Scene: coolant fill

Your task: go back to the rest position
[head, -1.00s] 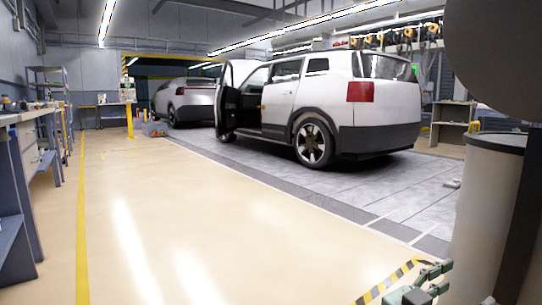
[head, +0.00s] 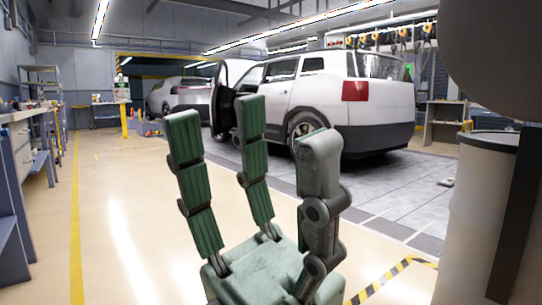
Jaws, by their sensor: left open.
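My left gripper (head: 250,150) stands large in the lower middle of the head view. Its green-padded fingers point up and are spread apart, with nothing between them. It is open and empty, in front of the open floor and the white car. It hides part of the car's lower side and rear wheel. My right gripper does not show in the head view.
A white car (head: 378,100) with an open door is parked ahead. A second car (head: 180,95) stands farther back. A pale drum (head: 478,220) stands close on the right. Workbenches (head: 22,140) line the left wall. The beige floor (head: 120,215) at left is clear.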

